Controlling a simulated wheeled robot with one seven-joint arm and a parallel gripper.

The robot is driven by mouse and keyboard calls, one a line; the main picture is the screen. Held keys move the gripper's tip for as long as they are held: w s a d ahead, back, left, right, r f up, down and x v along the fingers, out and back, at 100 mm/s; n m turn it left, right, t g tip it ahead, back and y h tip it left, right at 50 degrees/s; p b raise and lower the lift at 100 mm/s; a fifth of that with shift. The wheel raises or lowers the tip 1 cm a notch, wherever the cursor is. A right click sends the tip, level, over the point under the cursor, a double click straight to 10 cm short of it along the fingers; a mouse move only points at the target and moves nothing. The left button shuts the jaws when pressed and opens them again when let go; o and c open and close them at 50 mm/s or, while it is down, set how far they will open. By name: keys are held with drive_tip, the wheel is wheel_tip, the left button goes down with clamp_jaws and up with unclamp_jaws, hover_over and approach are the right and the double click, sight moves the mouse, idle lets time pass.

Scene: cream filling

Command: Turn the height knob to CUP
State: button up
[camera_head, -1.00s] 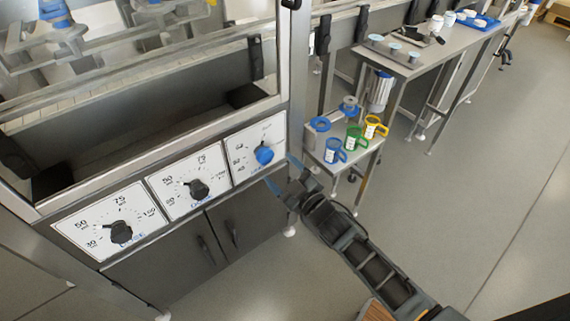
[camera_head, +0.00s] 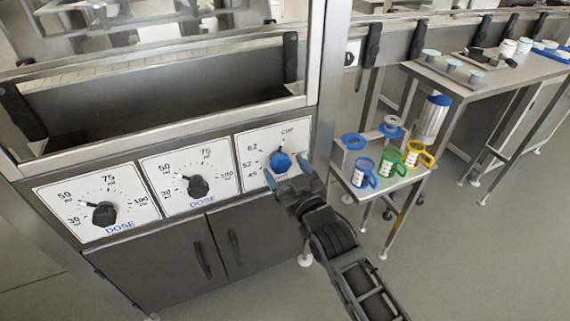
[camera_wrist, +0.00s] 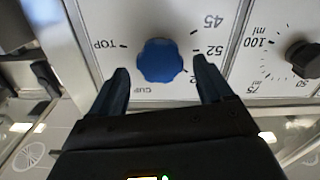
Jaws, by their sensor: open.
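The height knob (camera_head: 280,161) is blue and scalloped, on the right-hand white dial panel. In the head view CUP stands above it and 62, 52 and 45 to its left. In the wrist view the knob (camera_wrist: 160,61) sits between my two fingertips, with TOP to its left, CUP below it, and 52 and 45 to its upper right. My gripper (camera_head: 285,171) is open, one finger on each side of the knob, with gaps visible on both sides in the wrist view. I cannot tell where the knob's pointer stands. My gripper hides the panel's lower part in the head view.
Two black DOSE knobs (camera_head: 198,186) (camera_head: 104,214) sit on panels to the left. Cabinet doors with black handles (camera_head: 201,260) are below. A small table (camera_head: 352,184) with blue, green and yellow cups stands to the right. Floor is clear at lower right.

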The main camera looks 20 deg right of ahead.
sight(282, 165)
drive_tip(key=shift+w, duration=1.5)
drive_tip(key=c, duration=1)
drive_tip(key=shift+o, duration=0.2)
drive_tip(key=shift+m, duration=0.4)
drive_tip(key=o, duration=1)
drive_tip(key=shift+c, duration=0.2)
drive_tip(key=shift+s, duration=0.1)
